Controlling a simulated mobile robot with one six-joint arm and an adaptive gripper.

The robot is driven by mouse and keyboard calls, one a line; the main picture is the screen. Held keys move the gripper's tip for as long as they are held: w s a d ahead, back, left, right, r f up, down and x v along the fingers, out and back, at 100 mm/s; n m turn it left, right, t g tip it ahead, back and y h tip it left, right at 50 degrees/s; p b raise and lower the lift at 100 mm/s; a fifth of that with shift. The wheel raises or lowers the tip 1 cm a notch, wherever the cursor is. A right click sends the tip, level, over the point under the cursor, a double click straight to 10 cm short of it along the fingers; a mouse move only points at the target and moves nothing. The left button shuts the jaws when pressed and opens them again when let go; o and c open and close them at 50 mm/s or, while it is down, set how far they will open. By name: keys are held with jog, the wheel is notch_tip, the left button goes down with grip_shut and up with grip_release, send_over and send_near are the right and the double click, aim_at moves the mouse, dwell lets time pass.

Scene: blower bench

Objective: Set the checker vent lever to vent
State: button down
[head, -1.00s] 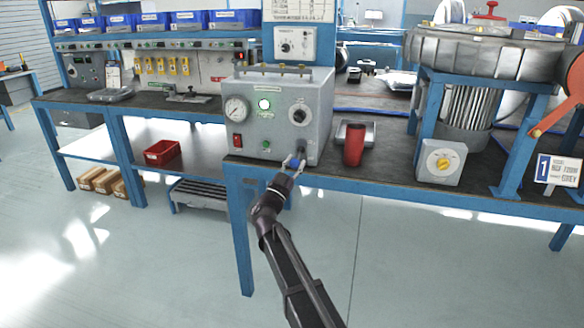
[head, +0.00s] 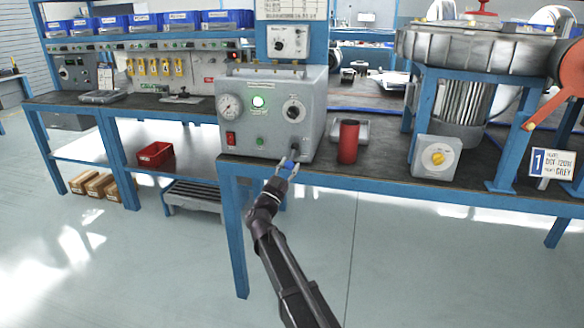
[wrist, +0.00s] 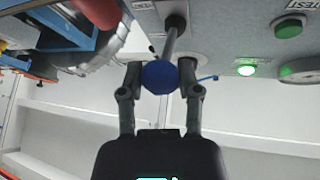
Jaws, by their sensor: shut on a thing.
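The grey checker box (head: 270,105) stands at the front edge of the bench, with a gauge, a lit green lamp, a black knob and red and green buttons. Its vent lever sticks out low on the right of the front face. The lever's blue ball end (head: 288,164) shows in front of the box. In the wrist view the lever's metal rod runs from a dark pivot to the blue ball (wrist: 160,77). My gripper (head: 286,167) is shut on the blue ball, one finger on each side, as the wrist view (wrist: 161,80) also shows. Lever markings are not readable.
A red cylinder (head: 348,142) stands on the bench close to the right of the box. A grey switch box with a yellow knob (head: 437,158) and a large blower (head: 475,55) are further right. The floor in front is clear.

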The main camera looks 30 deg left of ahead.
jog(key=shift+d, duration=0.15)
jog(key=shift+c, duration=2)
grip_release()
jog(key=shift+o, duration=0.6)
jog(key=shift+s, duration=0.1)
